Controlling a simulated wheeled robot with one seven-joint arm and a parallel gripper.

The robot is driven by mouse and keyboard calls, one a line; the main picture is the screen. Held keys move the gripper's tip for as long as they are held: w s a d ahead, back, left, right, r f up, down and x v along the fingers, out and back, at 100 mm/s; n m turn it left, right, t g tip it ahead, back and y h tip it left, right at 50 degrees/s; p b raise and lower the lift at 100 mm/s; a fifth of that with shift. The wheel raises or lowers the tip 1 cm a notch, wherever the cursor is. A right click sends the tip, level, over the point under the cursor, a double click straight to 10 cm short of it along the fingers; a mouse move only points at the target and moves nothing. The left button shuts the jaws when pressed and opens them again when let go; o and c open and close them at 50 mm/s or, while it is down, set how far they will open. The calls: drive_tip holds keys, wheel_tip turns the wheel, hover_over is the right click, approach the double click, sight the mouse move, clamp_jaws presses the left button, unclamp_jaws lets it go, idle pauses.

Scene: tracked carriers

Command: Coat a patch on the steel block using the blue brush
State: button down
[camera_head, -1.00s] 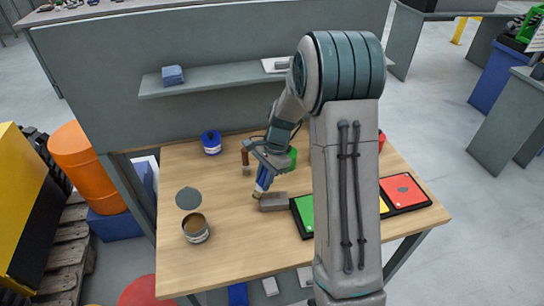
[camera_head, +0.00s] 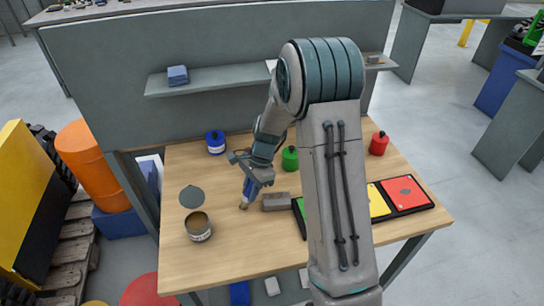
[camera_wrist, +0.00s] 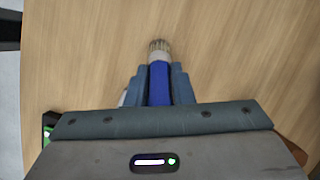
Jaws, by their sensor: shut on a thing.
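My gripper (camera_head: 254,180) is shut on the blue handle of the brush (camera_head: 248,190) and holds it bristles down. In the wrist view the blue brush (camera_wrist: 159,82) lies between my gripper's fingers (camera_wrist: 158,85), with pale bristles pointing away over bare wood. The steel block (camera_head: 276,201), a grey-brown bar, lies on the table just right of the brush. In the head view the bristles show just left of the block, with a small gap; whether they touch the table I cannot tell. The open can (camera_head: 198,227) stands at the front left.
A dark round lid (camera_head: 191,197) lies behind the can. A blue pot (camera_head: 215,142), a green pot (camera_head: 290,158) and a red pot (camera_head: 379,143) stand on the wooden table (camera_head: 240,255). Yellow (camera_head: 378,201) and red (camera_head: 404,192) panels lie right of my arm.

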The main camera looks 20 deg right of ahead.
sight(265, 196)
drive_tip(key=shift+a+f, duration=0.1)
drive_tip(key=shift+a, duration=0.75)
drive_tip(key=shift+a+p, duration=0.15)
drive_tip(key=shift+p, duration=0.15)
drive_tip(key=shift+d, duration=3.65)
drive_tip(key=d+r, duration=0.1)
drive_tip(key=d+r+p, duration=0.1)
drive_tip(key=r, duration=0.1)
drive_tip(key=shift+d+r, duration=0.25)
drive_tip(key=shift+d, duration=0.05)
wheel_tip(265, 196, up, 8)
drive_tip(key=p, duration=0.4)
drive_tip(key=shift+a+p, duration=0.3)
drive_tip(key=shift+a, duration=0.1)
